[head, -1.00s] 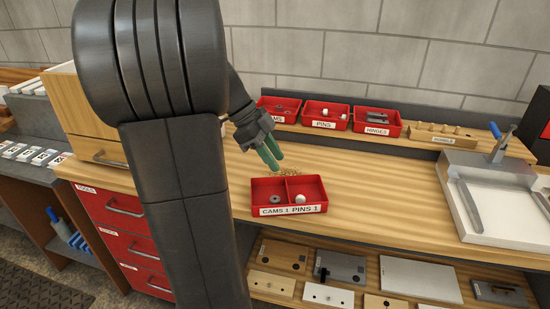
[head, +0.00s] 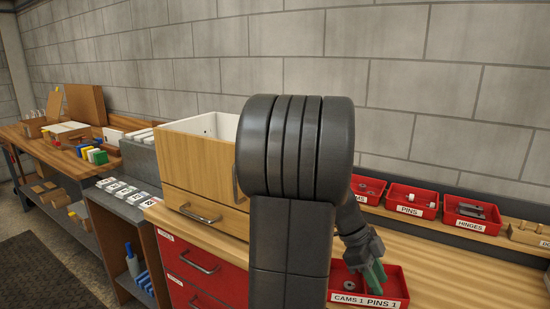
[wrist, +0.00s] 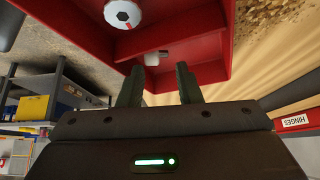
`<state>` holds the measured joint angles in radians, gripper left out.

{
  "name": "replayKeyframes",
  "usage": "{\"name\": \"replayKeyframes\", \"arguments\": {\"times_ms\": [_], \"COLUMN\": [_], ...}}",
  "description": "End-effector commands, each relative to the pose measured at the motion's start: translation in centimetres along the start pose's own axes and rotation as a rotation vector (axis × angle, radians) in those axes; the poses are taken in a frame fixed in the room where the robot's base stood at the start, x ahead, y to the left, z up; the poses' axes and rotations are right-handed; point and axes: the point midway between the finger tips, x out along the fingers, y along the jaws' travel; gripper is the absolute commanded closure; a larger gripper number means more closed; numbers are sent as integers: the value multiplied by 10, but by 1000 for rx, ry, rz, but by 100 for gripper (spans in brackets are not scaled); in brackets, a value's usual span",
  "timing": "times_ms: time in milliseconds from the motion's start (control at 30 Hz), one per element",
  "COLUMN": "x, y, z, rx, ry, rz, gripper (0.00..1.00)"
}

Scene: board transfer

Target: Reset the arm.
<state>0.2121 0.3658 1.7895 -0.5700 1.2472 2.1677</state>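My gripper (head: 377,280) is at the red two-part tray marked CAMS 1 and PINS 1 (head: 390,301), in front of part of the tray in the head view. In the wrist view its two dark fingers (wrist: 160,84) stand apart with nothing held between them. The tray's red wall (wrist: 210,50) fills the upper middle there. A round grey cam (wrist: 123,14) and a small pale pin (wrist: 155,58) lie in separate compartments. The exact height of the fingers over the tray is unclear. My arm hides part of the bench in the head view.
Red bins of cams (head: 368,189), pins (head: 412,202) and hinges (head: 472,214) stand on the rear ledge. A wooden box (head: 195,170) sits left of my arm above red drawers (head: 193,262). Another bench (head: 70,150) with parts stands at the far left.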

Motion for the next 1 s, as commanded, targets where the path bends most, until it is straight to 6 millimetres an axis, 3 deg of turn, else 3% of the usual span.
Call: {"name": "replayKeyframes", "arguments": {"times_ms": [200,533,767,967,1000], "x": [-18,-20,-12,17,0], "y": [0,1,1,2,0], "z": [-11,-13,-8,11,7], "rx": [0,-1,-2,-4,-1], "ry": [-1,-1,1,1,-1], "rz": [0,2,3,6,-3], "gripper": [69,69,69,69,69]}}
